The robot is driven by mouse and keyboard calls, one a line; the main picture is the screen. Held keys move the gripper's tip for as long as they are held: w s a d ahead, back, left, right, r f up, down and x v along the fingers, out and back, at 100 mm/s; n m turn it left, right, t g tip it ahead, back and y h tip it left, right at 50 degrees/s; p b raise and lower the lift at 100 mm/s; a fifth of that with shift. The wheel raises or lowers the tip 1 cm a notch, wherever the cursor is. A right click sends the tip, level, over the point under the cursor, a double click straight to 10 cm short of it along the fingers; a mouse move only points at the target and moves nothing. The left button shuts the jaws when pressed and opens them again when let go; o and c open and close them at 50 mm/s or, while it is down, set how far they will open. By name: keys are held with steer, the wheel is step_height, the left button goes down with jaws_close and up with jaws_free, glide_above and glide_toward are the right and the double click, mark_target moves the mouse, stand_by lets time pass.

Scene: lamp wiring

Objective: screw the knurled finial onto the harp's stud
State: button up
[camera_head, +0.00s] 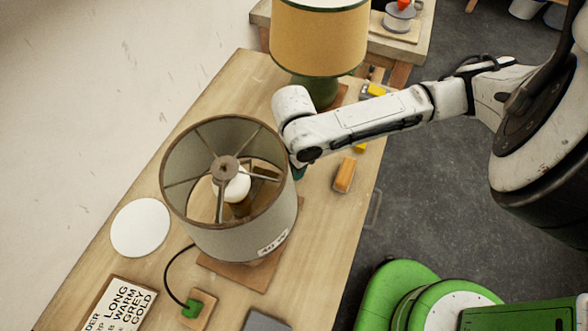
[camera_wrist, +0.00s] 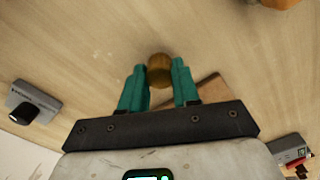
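The lamp's grey drum shade (camera_head: 262,235) stands at the middle of the bench in the head view, open at the top. A rusty harp top and spider hub (camera_head: 226,167) sit in its middle, above a white bulb (camera_head: 237,186). I cannot make out the stud's thread. My gripper (camera_head: 298,172) points down just right of the shade, mostly hidden by it. In the wrist view, my gripper's teal fingers (camera_wrist: 160,78) stand on both sides of a round brass-brown piece, seemingly the finial (camera_wrist: 160,70). It fills the gap at the tips.
A second lamp with a tan shade (camera_head: 318,42) stands behind my arm. An orange-topped block (camera_head: 344,174) lies right of the grey shade. A white disc (camera_head: 140,227) and a lettered sign (camera_head: 118,305) lie left. A black cord runs to a green-topped wooden block (camera_head: 194,309).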

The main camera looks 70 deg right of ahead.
steer(key=c, duration=0.4)
step_height(320, 180, up, 5)
steer(key=p, duration=0.7)
stand_by(0.3)
